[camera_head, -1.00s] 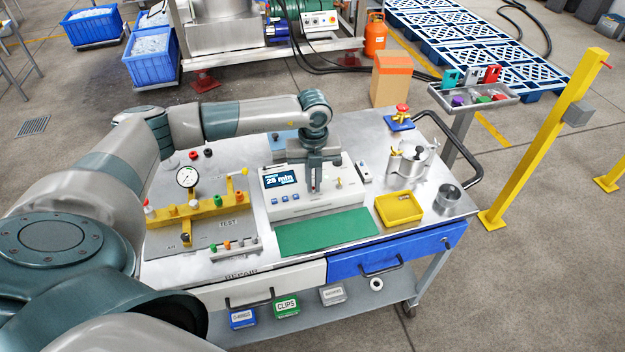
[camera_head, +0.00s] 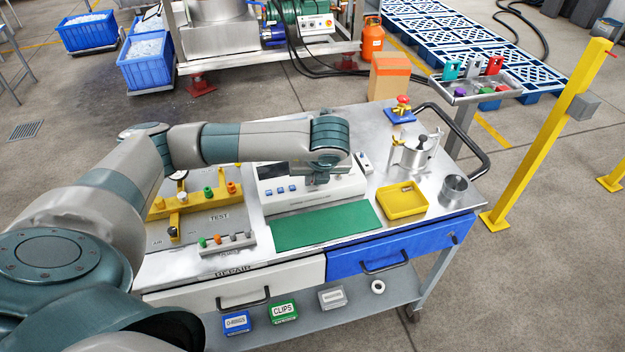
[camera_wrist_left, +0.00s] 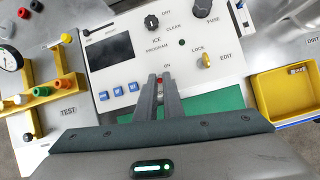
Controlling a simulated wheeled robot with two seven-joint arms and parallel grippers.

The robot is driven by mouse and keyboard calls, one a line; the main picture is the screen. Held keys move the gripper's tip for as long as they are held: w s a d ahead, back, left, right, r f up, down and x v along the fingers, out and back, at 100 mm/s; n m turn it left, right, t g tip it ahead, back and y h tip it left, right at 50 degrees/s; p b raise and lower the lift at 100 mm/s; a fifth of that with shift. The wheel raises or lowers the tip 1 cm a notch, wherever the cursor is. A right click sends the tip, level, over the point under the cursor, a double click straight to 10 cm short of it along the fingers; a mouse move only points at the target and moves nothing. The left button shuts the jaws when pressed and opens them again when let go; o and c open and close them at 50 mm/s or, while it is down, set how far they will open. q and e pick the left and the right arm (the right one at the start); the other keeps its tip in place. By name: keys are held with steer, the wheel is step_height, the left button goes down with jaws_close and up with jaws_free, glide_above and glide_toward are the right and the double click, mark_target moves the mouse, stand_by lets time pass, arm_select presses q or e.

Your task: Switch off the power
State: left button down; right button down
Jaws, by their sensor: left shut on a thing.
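A white control box (camera_head: 330,187) stands on the metal cart. Its display (camera_wrist_left: 110,53) is dark in the left wrist view and partly covered by my arm in the head view. My left gripper (camera_head: 317,180) is over the box front; it also shows in the left wrist view (camera_wrist_left: 162,78), pointing at the panel just below the "ON" label. Its fingers are close together on the power switch, of which only a small red bit (camera_wrist_left: 160,79) shows between the tips. The fingers hide the rest of the switch. My right gripper is not in view.
A black program knob (camera_wrist_left: 152,22), a fuse knob (camera_wrist_left: 203,8) and a brass lock key (camera_wrist_left: 206,61) are close by on the panel. A green mat (camera_head: 325,226) and a yellow tray (camera_head: 401,202) lie in front. A yellow test manifold (camera_head: 190,204) is on the left.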

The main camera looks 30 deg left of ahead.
arm_select(q)
steer(key=c, duration=1.9)
jaws_free()
steer(key=shift+c, duration=0.2)
steer(key=shift+v, duration=0.75)
steer(key=v, duration=1.6)
steer(key=shift+f, duration=0.15)
